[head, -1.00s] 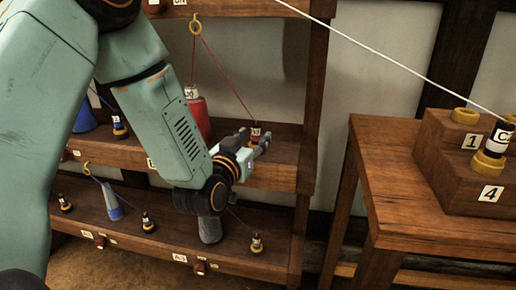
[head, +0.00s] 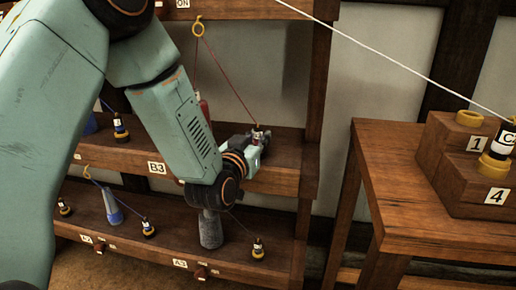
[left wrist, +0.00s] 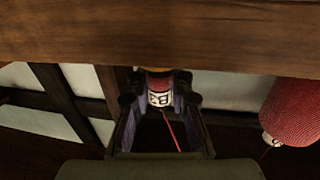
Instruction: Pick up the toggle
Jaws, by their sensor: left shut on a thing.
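The toggle (head: 258,132) is a small dark peg with a white label and a red line tied to it, near the right end of the middle shelf. My left gripper (head: 259,143) is shut on it. In the left wrist view the toggle (left wrist: 160,92) sits between the two fingers, its white label facing the camera; the lettering is hard to read. The red line runs up to a yellow ring (head: 198,29) in the head view. Whether the toggle still touches the shelf, I cannot tell. My right gripper is not in view.
A red cone (head: 204,108) is partly behind my arm; it also shows in the left wrist view (left wrist: 295,110). Other toggles stand on the lower shelf (head: 190,245). A table (head: 385,160) with stepped blocks is at right. A white line crosses above, right.

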